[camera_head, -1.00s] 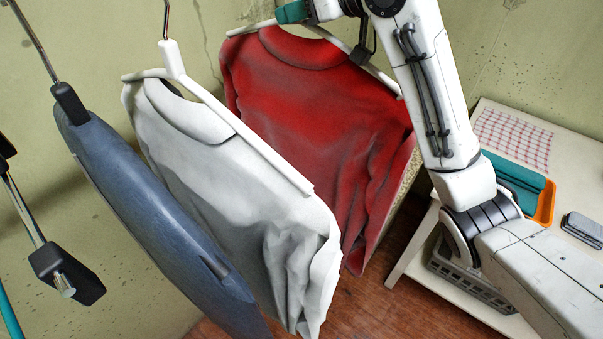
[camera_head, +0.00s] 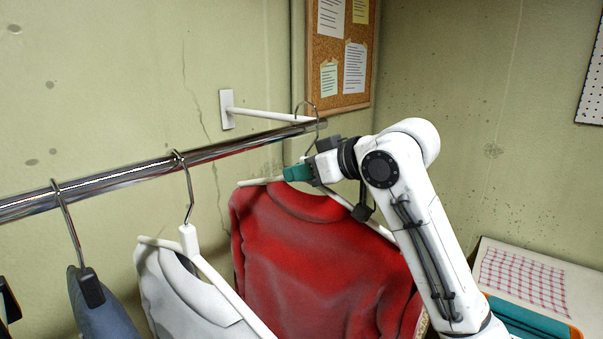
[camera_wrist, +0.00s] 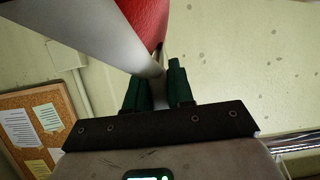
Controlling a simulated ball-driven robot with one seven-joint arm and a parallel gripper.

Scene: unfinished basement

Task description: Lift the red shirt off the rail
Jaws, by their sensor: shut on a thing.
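The red shirt (camera_head: 300,245) hangs on a white hanger (camera_head: 378,228) at the far end of the rail (camera_head: 130,178). My gripper (camera_head: 297,173) has teal fingertips shut on the hanger's neck, just below its metal hook (camera_head: 318,138). The hook's curve shows above the rail's end; I cannot tell whether it touches the rail. In the wrist view my gripper (camera_wrist: 157,88) closes around the white hanger (camera_wrist: 105,35), with part of the red shirt (camera_wrist: 146,18) beyond. The fingers hide the neck.
A white shirt (camera_head: 180,290) and a blue garment (camera_head: 103,315) hang left of the red shirt. A white wall bracket (camera_head: 265,114) reaches the rail's end. A cork board (camera_head: 343,50) is on the wall behind. A table with a checked cloth (camera_head: 525,278) stands at right.

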